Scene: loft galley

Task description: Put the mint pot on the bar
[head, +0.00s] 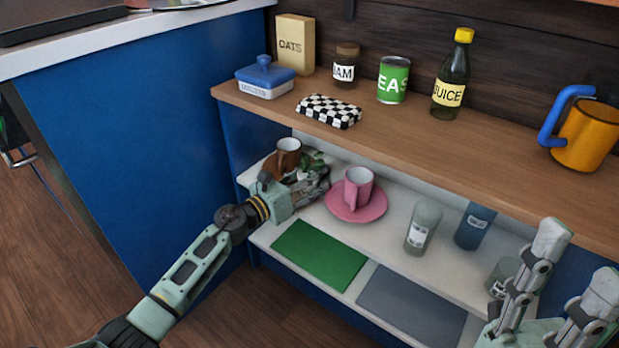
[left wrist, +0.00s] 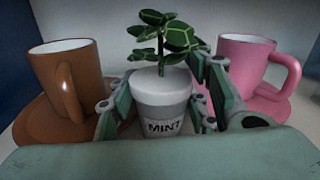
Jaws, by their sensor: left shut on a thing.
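The mint pot (left wrist: 162,103) is a pale grey pot with a MINT label and a green plant, upright between my left fingers in the left wrist view. In the head view its leaves (head: 313,160) show, and the pot is mostly hidden by my left gripper (head: 308,184). That gripper is shut on the pot at the white shelf, between the brown cup and the pink cup. My right gripper (head: 577,264) is at the lower right, fingers apart and empty. A wooden top (head: 400,128) and a white-topped blue counter (head: 140,30) show; I cannot tell which is the bar.
A brown cup (head: 288,152) and a pink cup (head: 357,188) on a saucer flank the pot closely. The wooden top overhangs the shelf.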

